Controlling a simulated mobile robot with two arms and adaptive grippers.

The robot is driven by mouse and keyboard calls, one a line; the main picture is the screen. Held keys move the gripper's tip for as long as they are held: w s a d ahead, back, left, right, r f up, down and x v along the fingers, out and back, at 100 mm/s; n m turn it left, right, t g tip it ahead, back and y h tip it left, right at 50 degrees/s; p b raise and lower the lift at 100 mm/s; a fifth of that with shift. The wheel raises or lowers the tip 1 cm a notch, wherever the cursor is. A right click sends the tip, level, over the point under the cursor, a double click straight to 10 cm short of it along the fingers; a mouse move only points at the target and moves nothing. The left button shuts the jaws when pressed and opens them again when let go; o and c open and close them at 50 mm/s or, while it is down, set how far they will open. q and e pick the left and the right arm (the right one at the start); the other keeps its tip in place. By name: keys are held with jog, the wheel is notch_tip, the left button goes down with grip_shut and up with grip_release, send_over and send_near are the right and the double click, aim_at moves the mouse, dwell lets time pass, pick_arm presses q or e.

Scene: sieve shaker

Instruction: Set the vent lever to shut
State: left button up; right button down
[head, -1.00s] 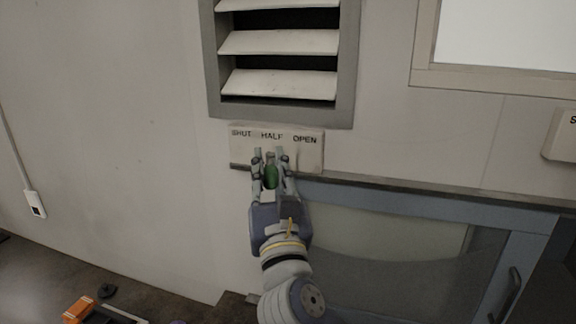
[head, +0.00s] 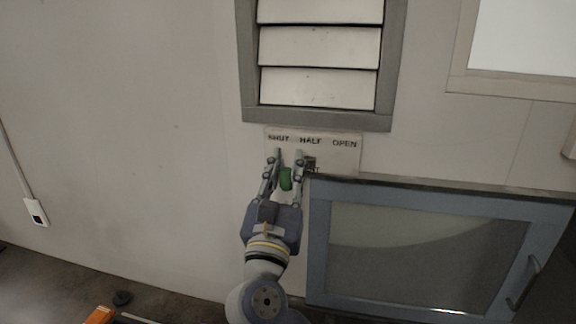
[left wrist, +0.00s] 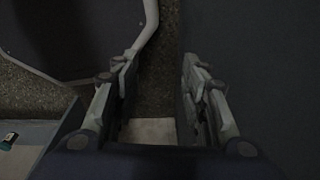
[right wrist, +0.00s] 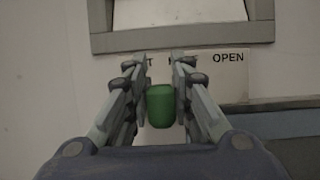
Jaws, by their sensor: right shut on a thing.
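The vent lever shows as a green knob (head: 286,179) between the fingers of my right gripper (head: 285,165). In the right wrist view the green knob (right wrist: 160,106) sits between the two fingers, which are shut on it. The label plate (head: 347,157) reads SHUT, HALF and OPEN from left to right. The knob and gripper are under the SHUT side, a little left of HALF. The vent (head: 318,48) above has its slats lying flat and closed. My left gripper (left wrist: 158,95) is open and empty in the left wrist view, away from the lever.
A blue-framed cabinet with a glass front (head: 420,250) stands close to the right of my right gripper. A window frame (head: 510,88) is at the upper right. A wall socket (head: 36,212) is at far left. The wall left of the plate is clear.

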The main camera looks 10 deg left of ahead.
pick_arm(q)
jog(key=shift+d+r, duration=0.25)
jog(key=shift+d, duration=0.05)
pick_arm(e)
jog(key=shift+w+a+f+y, duration=0.15)
jog(key=shift+w+a+y, duration=0.1)
jog(key=shift+a, duration=0.25)
jog(key=shift+w+a+f+y, duration=0.15)
jog(key=shift+w+a, duration=0.05)
jog(key=shift+a, duration=0.3)
pick_arm(q)
jog(key=shift+a, duration=0.1)
pick_arm(e)
jog(key=shift+a, duration=0.1)
pick_arm(q)
jog(key=shift+a+p, duration=0.3)
pick_arm(e)
jog(key=shift+w+f, duration=0.1)
jog(key=shift+w, duration=0.1)
jog(key=c, duration=1.4)
grip_release()
jog(key=shift+w+a+f, duration=0.1)
jog(key=shift+w+a, duration=0.05)
jog(key=shift+a, duration=0.15)
pick_arm(q)
jog(key=shift+a, duration=0.2)
jog(key=shift+d, duration=0.1)
pick_arm(e)
jog(key=shift+d, duration=0.25)
